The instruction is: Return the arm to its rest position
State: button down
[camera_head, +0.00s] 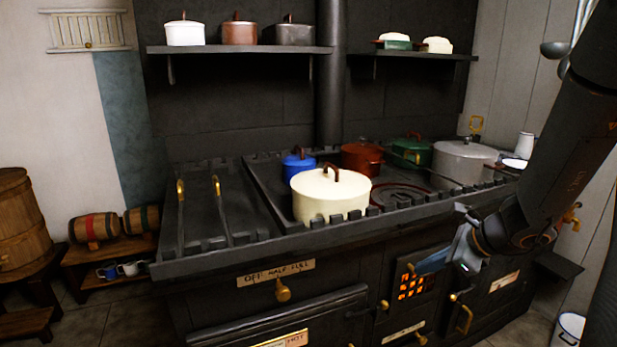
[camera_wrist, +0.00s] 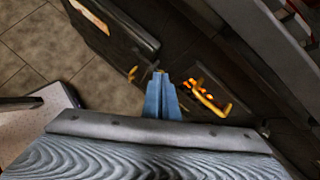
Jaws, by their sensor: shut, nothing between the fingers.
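My gripper (camera_head: 436,262) hangs in front of the black stove (camera_head: 240,231) in the head view, at the right, below the level of the stove top. My dark arm comes down to it from the upper right. Its blue fingers are together and hold nothing; they also show in the wrist view (camera_wrist: 161,97). In the head view the fingers point left across the stove front, near the glowing orange grate (camera_head: 413,286). I cannot tell whether they touch it. The grate also shows in the wrist view, right of the fingers.
A cream pot (camera_head: 331,199) stands near the stove's front edge. Blue (camera_head: 298,165), red (camera_head: 361,157), green (camera_head: 411,151) and grey (camera_head: 463,160) pots stand behind it. Brass knobs and handles (camera_head: 283,291) stick out from the stove front. A white bucket (camera_head: 569,330) stands on the floor at lower right.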

jog(key=s+a+r+n+g+h+p, duration=0.2)
jog(key=s+a+n, duration=0.3)
jog(key=s+n, duration=0.5)
jog(key=s+a+r+n+g+h+p, duration=0.2)
jog(key=s+n, duration=0.8)
jog(key=n, duration=0.5)
jog(key=a+g+h, duration=0.1)
jog(key=a+g, duration=0.1)
jog(key=a, duration=0.1)
jog(key=shift+s+a+r, duration=0.3)
jog(key=shift+a, duration=0.05)
